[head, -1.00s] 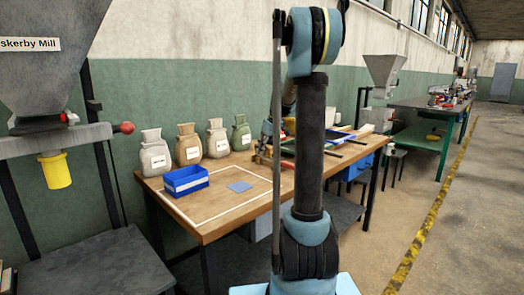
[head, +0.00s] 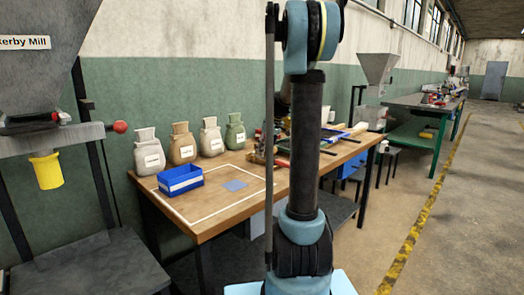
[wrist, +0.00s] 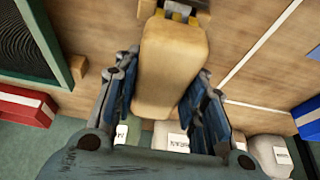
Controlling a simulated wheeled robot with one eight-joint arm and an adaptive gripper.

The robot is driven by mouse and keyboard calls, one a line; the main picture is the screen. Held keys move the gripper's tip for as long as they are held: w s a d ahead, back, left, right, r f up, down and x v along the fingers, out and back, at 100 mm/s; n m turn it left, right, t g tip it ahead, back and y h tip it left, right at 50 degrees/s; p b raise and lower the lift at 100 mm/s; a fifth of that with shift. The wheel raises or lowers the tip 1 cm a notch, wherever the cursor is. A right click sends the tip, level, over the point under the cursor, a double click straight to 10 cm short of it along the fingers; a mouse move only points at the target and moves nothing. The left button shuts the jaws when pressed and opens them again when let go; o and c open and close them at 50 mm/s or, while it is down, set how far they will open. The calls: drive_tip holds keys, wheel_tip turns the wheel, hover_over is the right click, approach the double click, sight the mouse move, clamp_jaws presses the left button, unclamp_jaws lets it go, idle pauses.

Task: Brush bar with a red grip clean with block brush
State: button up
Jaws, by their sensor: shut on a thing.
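The block brush (wrist: 172,70) shows in the wrist view as a pale wooden block between the fingers of my gripper (wrist: 160,100), which is shut on it. A grey metal piece with yellowish parts (wrist: 180,12) shows at the block's far end; I cannot tell what it belongs to. In the head view a small red part (head: 282,163) lies on the wooden table beside my arm. It may be the red grip of the bar, but it is too small to be sure. My arm hides much of that area, with the gripper and brush.
Several labelled sacks (head: 182,144) stand along the back of the table (head: 215,222). A blue bin (head: 180,180) and a flat blue square (head: 235,185) are within the white outline. A dark framed screen (wrist: 30,40) and a red box (wrist: 25,106) show in the wrist view.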

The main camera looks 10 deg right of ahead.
drive_tip(key=shift+w+a, duration=0.75)
drive_tip(key=shift+w, duration=0.25)
drive_tip(key=shift+w+a, duration=0.75)
drive_tip(key=shift+w, duration=0.25)
drive_tip(key=shift+s+d+f, duration=0.1)
drive_tip(key=shift+s+d, duration=0.65)
drive_tip(key=shift+s, duration=0.3)
drive_tip(key=shift+s+d, duration=0.75)
drive_tip(key=shift+s, duration=0.25)
drive_tip(key=shift+r, duration=4)
